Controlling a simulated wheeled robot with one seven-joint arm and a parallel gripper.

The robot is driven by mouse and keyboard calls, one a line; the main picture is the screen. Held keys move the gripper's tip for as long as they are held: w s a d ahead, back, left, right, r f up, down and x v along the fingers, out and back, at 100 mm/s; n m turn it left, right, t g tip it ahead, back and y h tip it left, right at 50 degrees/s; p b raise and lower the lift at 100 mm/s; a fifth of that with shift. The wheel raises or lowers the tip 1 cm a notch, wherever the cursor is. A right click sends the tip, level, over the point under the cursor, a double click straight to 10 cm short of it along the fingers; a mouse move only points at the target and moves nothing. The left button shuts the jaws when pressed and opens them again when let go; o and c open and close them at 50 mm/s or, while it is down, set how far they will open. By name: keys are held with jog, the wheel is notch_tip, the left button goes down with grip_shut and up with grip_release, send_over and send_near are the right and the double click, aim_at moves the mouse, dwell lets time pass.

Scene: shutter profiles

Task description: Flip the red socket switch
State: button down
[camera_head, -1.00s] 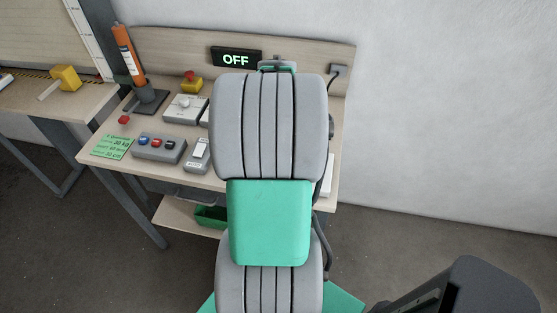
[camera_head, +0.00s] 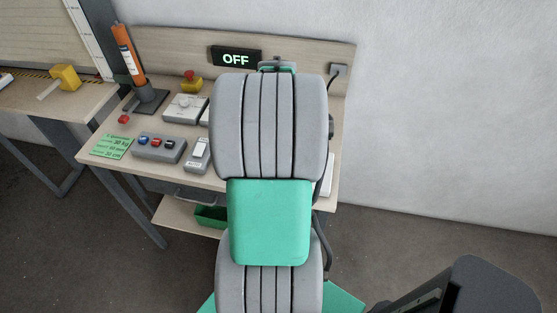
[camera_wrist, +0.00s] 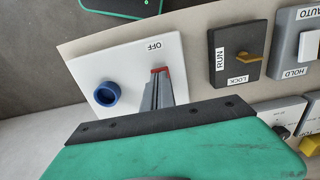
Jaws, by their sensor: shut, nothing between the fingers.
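The white socket plate (camera_wrist: 118,62) shows in the wrist view, with a round blue socket (camera_wrist: 107,93) on its left part and an "OFF" label near its top edge. A small piece of the red switch (camera_wrist: 159,71) shows just beyond the tips of my gripper (camera_wrist: 160,80). The fingers are shut and empty, and they hide most of the switch. I cannot tell whether they touch it. In the head view, my arm hides the socket plate and my gripper. The display (camera_head: 236,58) on the back panel reads "OFF".
A dark RUN/LOCK switch box (camera_wrist: 236,55) with a yellow lever and a grey AUTO/HOLD box (camera_wrist: 296,42) stand to the right in the wrist view. In the head view, the bench holds a button box (camera_head: 159,148), a rocker box (camera_head: 198,153) and an orange cylinder (camera_head: 128,50).

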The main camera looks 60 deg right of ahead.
jog(key=shift+f+b, duration=0.55)
jog(key=shift+f, duration=0.3)
dwell(0.3)
notch_tip(320, 180, up, 7)
jog(key=p, duration=0.5)
jog(key=shift+r, duration=0.1)
dwell(0.3)
